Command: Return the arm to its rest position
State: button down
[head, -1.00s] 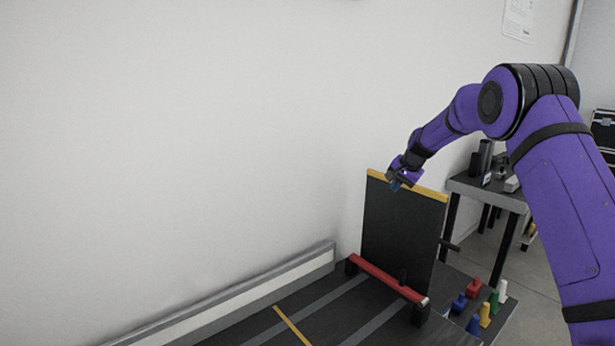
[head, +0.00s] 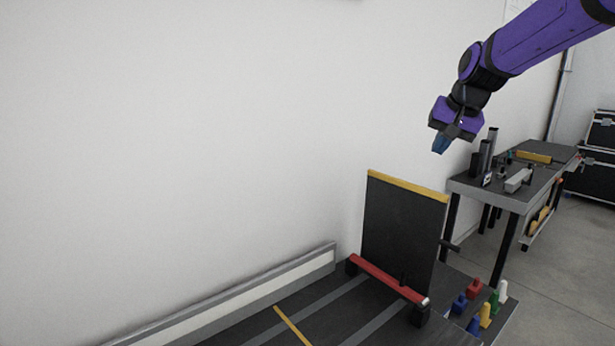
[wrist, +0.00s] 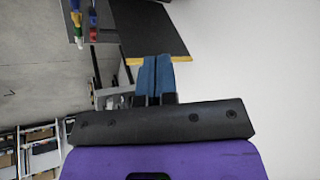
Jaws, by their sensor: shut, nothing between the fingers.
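My gripper (head: 440,146) is in the upper right of the head view, in the air above and to the right of the upright black panel. Its blue fingers are together, with nothing between them. They also show in the wrist view (wrist: 154,78), pressed side by side. My purple arm comes in from the upper right corner of the head view.
An upright black panel (head: 400,225) with a yellow top edge stands behind a red bar (head: 387,279). Several coloured pegs (head: 484,310) stand to its right. A workbench (head: 490,190) with tools is behind. Dark cases (head: 595,160) stand far right. A white wall fills the left.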

jog(key=s+r+n+h, duration=0.1)
jog(key=s+r+n, duration=0.1)
jog(key=s, duration=1.7)
jog(key=s+f+n, duration=0.1)
jog(key=s+f, duration=0.1)
jog(key=s, duration=0.6)
jog(key=s+d+f+n+h, duration=0.1)
jog(key=s+f, duration=0.2)
jog(key=s, duration=0.4)
jog(key=shift+s+d, duration=0.2)
jog(key=shift+s, duration=0.2)
